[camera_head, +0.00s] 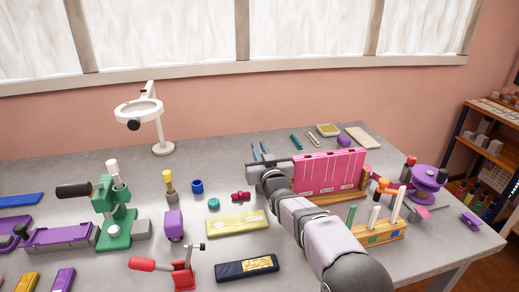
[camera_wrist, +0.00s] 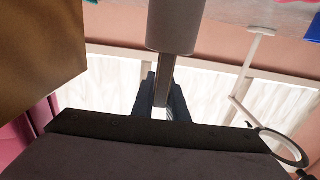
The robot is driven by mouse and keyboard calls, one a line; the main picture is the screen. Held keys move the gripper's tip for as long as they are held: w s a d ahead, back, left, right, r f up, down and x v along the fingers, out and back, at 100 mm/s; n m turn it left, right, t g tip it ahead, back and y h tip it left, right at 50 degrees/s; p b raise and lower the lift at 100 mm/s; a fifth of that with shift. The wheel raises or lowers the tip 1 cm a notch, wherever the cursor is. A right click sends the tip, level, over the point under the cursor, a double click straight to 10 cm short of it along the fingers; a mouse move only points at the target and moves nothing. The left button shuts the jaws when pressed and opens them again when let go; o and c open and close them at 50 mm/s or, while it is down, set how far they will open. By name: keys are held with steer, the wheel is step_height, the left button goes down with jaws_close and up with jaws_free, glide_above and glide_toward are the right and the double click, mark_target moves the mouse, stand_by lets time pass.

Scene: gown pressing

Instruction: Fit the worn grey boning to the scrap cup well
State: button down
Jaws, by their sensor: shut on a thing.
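My gripper (camera_wrist: 163,100) is shut on a grey piece (camera_wrist: 177,24), which looks like the worn grey boning. A thick round grey end stands toward the camera top, and a narrower flat part runs down between the fingers. In the head view my gripper (camera_head: 262,149) is over the back of the table, left of the pink slotted rack; the held piece cannot be made out there. A small dark blue cup (camera_head: 197,187) stands upright to the left, apart from my gripper. I cannot tell whether it is the scrap cup well.
The pink rack (camera_head: 330,172) is close to the right of my gripper. A wooden block (camera_head: 378,237) with upright sticks stands front right. A magnifier lamp (camera_head: 160,130), green press (camera_head: 117,225), red clamp (camera_head: 183,275) and yellow tray (camera_head: 237,223) are left. Bare table lies behind the blue cup.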

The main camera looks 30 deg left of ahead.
steer(key=c, duration=1.7)
jaws_free()
steer(key=shift+o, duration=0.2)
steer(key=shift+s+d, duration=0.15)
steer(key=b+v, duration=0.2)
steer(key=v, duration=0.5)
steer(key=shift+r, duration=0.15)
